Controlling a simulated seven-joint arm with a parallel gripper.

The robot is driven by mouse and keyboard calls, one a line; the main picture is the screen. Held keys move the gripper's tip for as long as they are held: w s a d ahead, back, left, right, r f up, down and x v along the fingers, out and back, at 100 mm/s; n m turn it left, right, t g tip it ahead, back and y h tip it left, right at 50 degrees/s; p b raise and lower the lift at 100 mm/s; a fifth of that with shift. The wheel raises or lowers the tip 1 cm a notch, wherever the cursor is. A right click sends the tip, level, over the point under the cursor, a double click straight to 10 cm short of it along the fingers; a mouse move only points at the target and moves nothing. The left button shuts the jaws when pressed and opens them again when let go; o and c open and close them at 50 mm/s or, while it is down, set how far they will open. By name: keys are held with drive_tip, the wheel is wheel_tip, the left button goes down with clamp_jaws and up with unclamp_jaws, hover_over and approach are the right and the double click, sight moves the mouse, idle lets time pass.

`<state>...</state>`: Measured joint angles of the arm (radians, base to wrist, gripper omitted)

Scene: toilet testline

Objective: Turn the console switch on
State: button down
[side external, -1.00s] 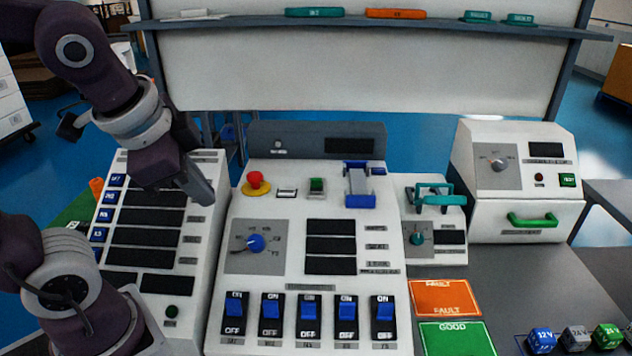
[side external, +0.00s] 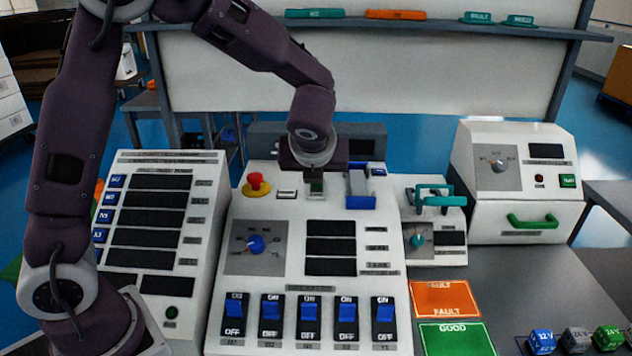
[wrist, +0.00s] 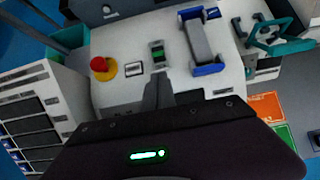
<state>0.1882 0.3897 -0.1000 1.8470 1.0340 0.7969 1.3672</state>
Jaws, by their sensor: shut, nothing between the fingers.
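The console (side external: 290,205) is a white sloped panel in the middle of the side view. Its small green switch (side external: 316,188) sits near the top, between a small white label plate and a blue-and-grey clamp-like fixture. The switch also shows in the wrist view (wrist: 158,54), just beyond the fingertips. My gripper (side external: 314,177) is over the top of the console, pointing down, right at the switch in the side view and partly covering it. In the wrist view the fingers (wrist: 158,82) are shut with nothing between them. I cannot tell whether they touch the switch.
A red emergency button (side external: 256,184) on a yellow base is left of the switch. The blue-and-grey fixture (side external: 360,187) stands close on the right. A blue knob (side external: 256,244) and several blue rocker switches (side external: 309,312) are lower on the console. A shelf (side external: 420,26) runs behind.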

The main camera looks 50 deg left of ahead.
sight(316, 202)
drive_tip(key=x, duration=0.9)
drive_tip(key=shift+w+f, duration=0.1)
drive_tip(key=shift+f, duration=0.1)
drive_tip(key=shift+w+a+r+g+h, duration=0.15)
drive_tip(key=shift+a+r+g+h, duration=0.2)
drive_tip(key=shift+g+h, duration=0.15)
drive_tip(key=shift+w+a+r+g+h, duration=0.25)
drive_tip(key=shift+w+r+g+h, duration=0.05)
drive_tip(key=shift+g+h, duration=0.3)
drive_tip(key=shift+w+a+r+g+h, duration=0.2)
drive_tip(key=shift+w+a+g+h, duration=0.1)
drive_tip(key=shift+g+h, duration=0.25)
drive_tip(key=shift+w+a+r+g+h, duration=0.15)
drive_tip(key=shift+w+r+g+h, duration=0.1)
drive_tip(key=shift+g+h, duration=0.25)
drive_tip(key=shift+v, duration=0.75)
drive_tip(key=shift+w+a, duration=0.1)
drive_tip(key=shift+a, duration=0.05)
wheel_tip(316, 202, up, 10)
drive_tip(key=w+a, duration=0.1)
drive_tip(key=shift+w+a, duration=0.35)
